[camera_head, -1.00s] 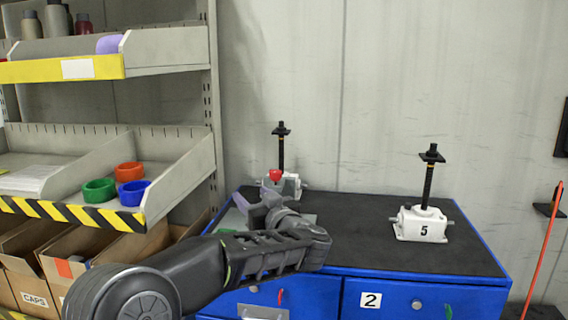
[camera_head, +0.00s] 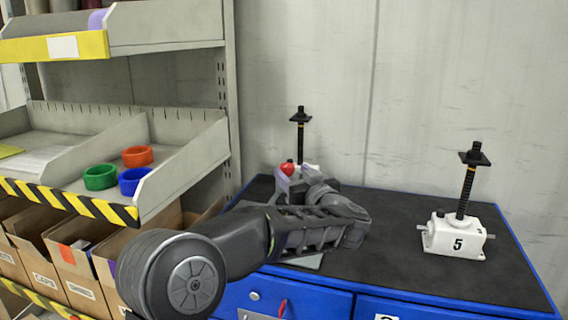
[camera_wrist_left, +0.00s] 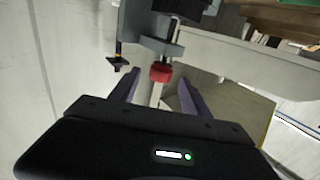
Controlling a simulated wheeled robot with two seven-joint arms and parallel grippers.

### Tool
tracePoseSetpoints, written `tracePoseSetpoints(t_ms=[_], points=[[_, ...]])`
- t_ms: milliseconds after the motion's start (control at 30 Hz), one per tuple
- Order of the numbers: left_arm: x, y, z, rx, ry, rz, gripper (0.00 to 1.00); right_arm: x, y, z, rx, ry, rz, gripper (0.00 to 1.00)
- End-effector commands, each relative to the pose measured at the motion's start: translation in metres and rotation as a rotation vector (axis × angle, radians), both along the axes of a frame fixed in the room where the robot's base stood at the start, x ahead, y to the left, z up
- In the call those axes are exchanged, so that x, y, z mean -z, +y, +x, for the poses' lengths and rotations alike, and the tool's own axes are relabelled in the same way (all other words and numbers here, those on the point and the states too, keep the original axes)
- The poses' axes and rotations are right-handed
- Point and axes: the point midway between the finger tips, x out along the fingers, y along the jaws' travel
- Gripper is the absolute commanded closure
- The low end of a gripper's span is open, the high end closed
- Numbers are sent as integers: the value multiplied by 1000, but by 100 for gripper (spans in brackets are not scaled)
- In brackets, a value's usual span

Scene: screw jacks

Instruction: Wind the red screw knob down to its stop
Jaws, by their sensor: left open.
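The red screw knob (camera_head: 288,167) is at the back left of the blue cabinet, on the side of a jack with an upright black screw (camera_head: 300,130). The jack's body is mostly hidden behind my left gripper (camera_head: 290,183). In the left wrist view the red knob (camera_wrist_left: 160,72) shows just beyond or between the tips of the two purple fingers of my left gripper (camera_wrist_left: 159,84). The fingers are apart with a gap on both sides of the knob. Whether the knob is fully between them I cannot tell. My right gripper is in no view.
A white jack marked 5 (camera_head: 458,236) stands on the right of the black cabinet top (camera_head: 400,225). Shelving (camera_head: 232,110) with green, blue and orange rings stands close on the left. The cabinet top between the jacks is clear.

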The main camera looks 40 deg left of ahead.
Motion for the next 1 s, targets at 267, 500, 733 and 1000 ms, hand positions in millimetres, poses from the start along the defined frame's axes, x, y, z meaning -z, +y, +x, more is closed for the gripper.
tracePoseSetpoints(t_ms=[267, 500, 733, 1000], points=[[-1, 33, 19, -4, 2, 1, 45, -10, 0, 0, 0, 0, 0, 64], [-1, 58, 35, -2, 0, 1, 45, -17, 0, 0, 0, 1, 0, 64], [0, 63, 38, 0, 0, 0, 45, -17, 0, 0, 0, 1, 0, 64], [0, 63, 38, 0, -1, 1, 57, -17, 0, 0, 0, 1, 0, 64]])
